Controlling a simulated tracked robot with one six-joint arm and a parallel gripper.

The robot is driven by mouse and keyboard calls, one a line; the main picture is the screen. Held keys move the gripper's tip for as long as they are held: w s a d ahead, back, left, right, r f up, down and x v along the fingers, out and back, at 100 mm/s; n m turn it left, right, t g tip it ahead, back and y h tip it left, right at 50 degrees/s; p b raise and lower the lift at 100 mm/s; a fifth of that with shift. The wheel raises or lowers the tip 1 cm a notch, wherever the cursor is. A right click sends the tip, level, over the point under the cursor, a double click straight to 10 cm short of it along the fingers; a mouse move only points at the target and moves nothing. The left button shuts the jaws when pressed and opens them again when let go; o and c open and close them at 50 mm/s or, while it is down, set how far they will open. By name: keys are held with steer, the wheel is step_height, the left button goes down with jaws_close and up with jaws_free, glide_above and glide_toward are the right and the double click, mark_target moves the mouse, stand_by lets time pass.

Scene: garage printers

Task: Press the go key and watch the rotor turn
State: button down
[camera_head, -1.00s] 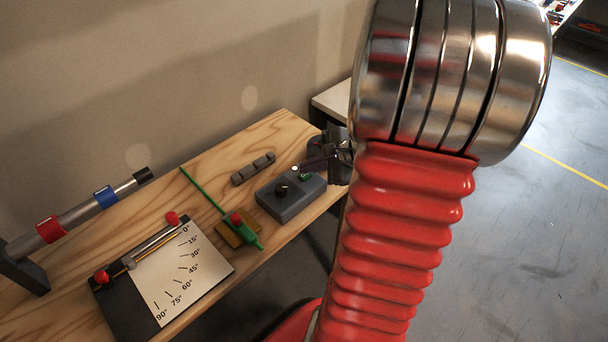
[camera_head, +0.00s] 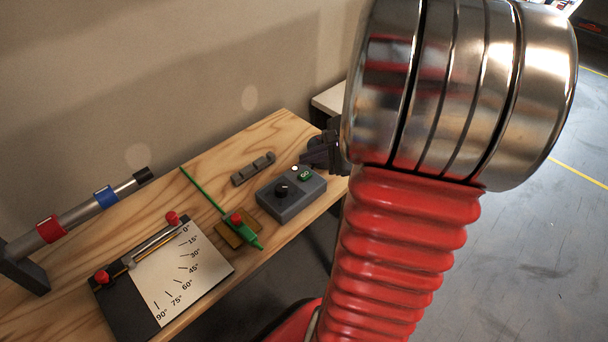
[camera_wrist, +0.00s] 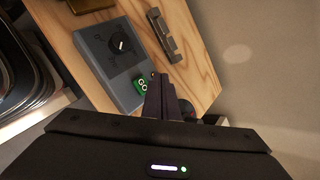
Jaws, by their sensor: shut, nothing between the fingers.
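The green go key (camera_head: 305,175) sits on a grey control box (camera_head: 290,205) with a black knob (camera_head: 282,189) and a small pale lamp (camera_head: 294,168). In the wrist view the key (camera_wrist: 141,86) shows its "GO" label. My gripper (camera_head: 307,158) is shut and empty, its tips just behind and above the key, seemingly apart from it. In the wrist view the fingers (camera_wrist: 157,80) stand beside the key. A dark rounded thing shows behind my gripper at the bench end, mostly hidden; I cannot tell whether it is the rotor or whether it turns.
A wall stands behind; open floor lies right.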

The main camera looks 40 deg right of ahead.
steer(key=shift+r, duration=1.35)
steer(key=s+a+n, duration=0.1)
steer(key=s+a+f+n+g, duration=0.1)
steer(key=n, duration=0.1)
steer(key=s+a+f+n+g, duration=0.1)
steer(key=s, duration=0.1)
steer(key=shift+s+f+y, duration=0.1)
steer(key=shift+f+y, duration=0.15)
steer(key=shift+y, duration=0.05)
steer(key=s+a+r+n+h, duration=0.1)
steer(key=a+r+n, duration=0.2)
steer(key=a+n, duration=0.3)
steer(key=s+a+r+n+g, duration=0.1)
steer(key=s+a+r+n, duration=0.1)
steer(key=a+r+n, duration=0.2)
steer(key=s+a+r+n+h, duration=0.1)
steer(key=a+r+n, duration=0.2)
steer(key=a+n, duration=0.7)
steer(key=a, duration=0.5)
steer(key=shift+s+r+h, duration=0.3)
steer(key=shift+r, duration=0.1)
